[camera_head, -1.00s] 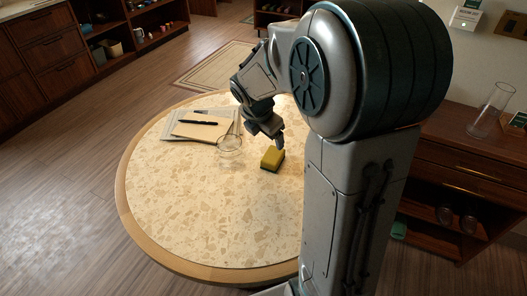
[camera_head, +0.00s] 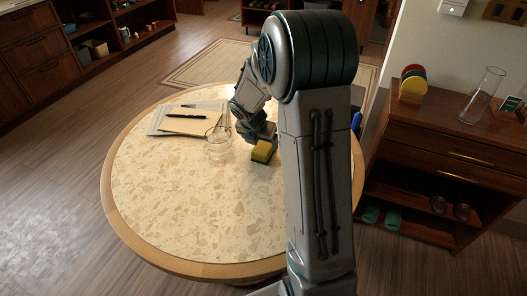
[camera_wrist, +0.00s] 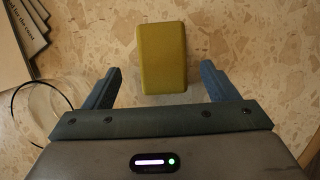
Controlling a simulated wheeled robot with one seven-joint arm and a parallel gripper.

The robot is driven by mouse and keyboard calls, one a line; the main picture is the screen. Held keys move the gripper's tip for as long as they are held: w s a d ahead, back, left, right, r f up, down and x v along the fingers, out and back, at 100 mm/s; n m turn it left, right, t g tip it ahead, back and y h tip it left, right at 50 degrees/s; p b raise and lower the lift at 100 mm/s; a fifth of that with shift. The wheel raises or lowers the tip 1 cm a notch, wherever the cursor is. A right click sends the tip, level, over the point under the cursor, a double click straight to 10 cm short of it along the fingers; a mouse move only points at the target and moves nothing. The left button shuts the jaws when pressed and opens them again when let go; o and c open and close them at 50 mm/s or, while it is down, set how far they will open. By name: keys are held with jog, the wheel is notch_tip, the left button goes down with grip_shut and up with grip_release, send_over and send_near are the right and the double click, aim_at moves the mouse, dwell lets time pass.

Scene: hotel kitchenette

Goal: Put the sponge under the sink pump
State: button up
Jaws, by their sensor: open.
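A yellow sponge with a dark underside (camera_head: 262,151) lies on the round speckled table (camera_head: 190,215), right of the glass. In the wrist view the sponge (camera_wrist: 163,58) is upright in the picture, between and just beyond the fingertips. My gripper (camera_wrist: 160,78) is open and empty, with one finger on each side of the sponge's near end. In the head view my gripper (camera_head: 262,136) is at the sponge's far side, partly hidden by my arm. No sink pump can be made out in these views.
A clear glass (camera_head: 218,146) stands left of the sponge, close to the gripper's left side in the wrist view. Papers with a pen (camera_head: 188,119) lie behind it. A wooden cabinet (camera_head: 440,135) with a glass cylinder (camera_head: 483,95) stands at right. The table's front is clear.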

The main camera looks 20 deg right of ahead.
aim_at(263, 147)
jog(key=x, duration=0.2)
jog(key=b+x, duration=0.1)
jog(key=x, duration=0.1)
jog(key=shift+s+d+f, duration=0.1)
jog(key=shift+f, duration=0.35)
jog(key=c, duration=1.1)
jog(key=shift+r, duration=0.15)
notch_tip(263, 147, up, 4)
jog(key=shift+r+p, duration=0.1)
jog(key=shift+p, duration=0.6)
jog(key=d+r, duration=0.2)
jog(key=d, duration=0.2)
jog(key=d+r+p, duration=0.1)
jog(key=d+r, duration=0.1)
jog(key=d, duration=0.1)
jog(key=d+r+p, duration=0.1)
jog(key=d+r, duration=0.1)
jog(key=d, duration=0.2)
jog(key=shift+s+d+r, duration=0.3)
